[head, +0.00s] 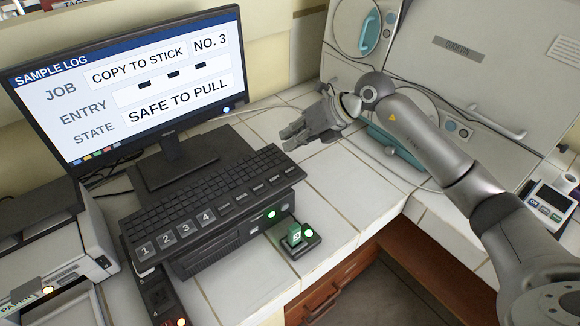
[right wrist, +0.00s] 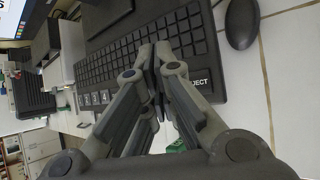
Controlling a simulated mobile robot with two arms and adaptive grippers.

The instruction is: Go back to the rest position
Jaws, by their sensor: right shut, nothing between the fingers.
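My right gripper (head: 293,135) is shut and empty. In the head view it hangs in the air just past the right end of the black keyboard (head: 185,200). In the right wrist view its fingertips (right wrist: 155,52) meet in front of the keyboard (right wrist: 118,62), close to a key reading "JECT", the rest of the label being hidden. I cannot tell whether the fingers touch the keys. My left gripper is not in view.
A monitor (head: 130,80) reads "SAFE TO PULL" and "COPY TO STICK". A mouse (right wrist: 241,22) lies beside the keyboard. A printer (head: 60,240) stands left; a large cabinet (head: 450,70) stands behind my arm.

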